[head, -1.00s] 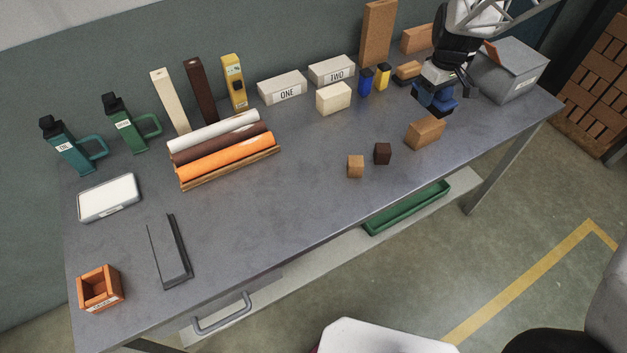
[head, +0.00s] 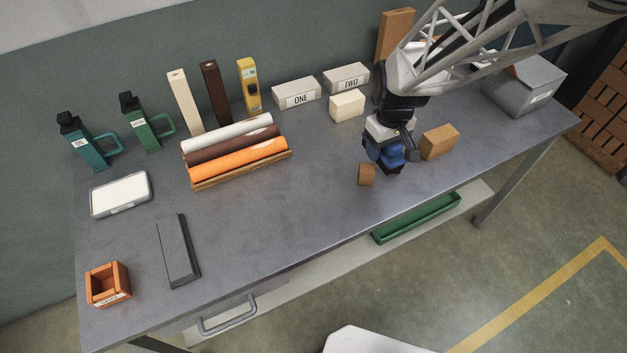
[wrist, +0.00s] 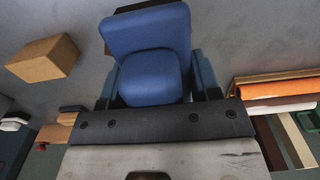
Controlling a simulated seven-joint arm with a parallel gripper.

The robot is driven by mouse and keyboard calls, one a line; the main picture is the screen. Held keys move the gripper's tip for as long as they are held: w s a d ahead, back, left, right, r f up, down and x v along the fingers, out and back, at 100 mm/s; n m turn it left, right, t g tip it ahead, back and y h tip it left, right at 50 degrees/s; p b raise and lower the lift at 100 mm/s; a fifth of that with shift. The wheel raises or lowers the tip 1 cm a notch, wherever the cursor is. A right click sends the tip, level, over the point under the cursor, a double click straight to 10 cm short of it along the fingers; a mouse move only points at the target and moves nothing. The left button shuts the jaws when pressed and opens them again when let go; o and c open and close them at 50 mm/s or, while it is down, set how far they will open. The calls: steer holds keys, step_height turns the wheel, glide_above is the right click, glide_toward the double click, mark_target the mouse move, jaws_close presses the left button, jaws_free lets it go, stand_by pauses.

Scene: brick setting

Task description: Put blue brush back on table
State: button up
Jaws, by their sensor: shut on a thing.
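The blue brush (wrist: 147,65) fills the middle of the wrist view, between the two fingers of my gripper (wrist: 155,85). In the head view my gripper (head: 388,150) is shut on the brush (head: 384,152), over the right part of the grey table (head: 290,215). The brush's lower end is partly hidden by dark parts in the head view. I cannot tell whether it touches the table top.
A small brown block (head: 367,175) and a larger tan brick (head: 439,142) lie close by on either side. A rack of rolls (head: 235,157) and white blocks ONE (head: 296,94) and TWO (head: 346,78) stand farther left. The table's front middle is clear.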

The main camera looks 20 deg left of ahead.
steer(key=s+a+f, duration=0.2)
steer(key=s+f, duration=0.1)
steer(key=s, duration=0.9)
steer(key=s+a+f, duration=0.2)
steer(key=s+f, duration=0.1)
steer(key=s, duration=0.9)
steer(key=shift+a, duration=0.25)
steer(key=shift+a, duration=0.1)
glide_above(307, 204)
steer(key=shift+f, duration=0.7)
steer(key=shift+f, duration=0.1)
steer(key=shift+f, duration=1.65)
steer(key=shift+f, duration=0.15)
steer(key=o, duration=1)
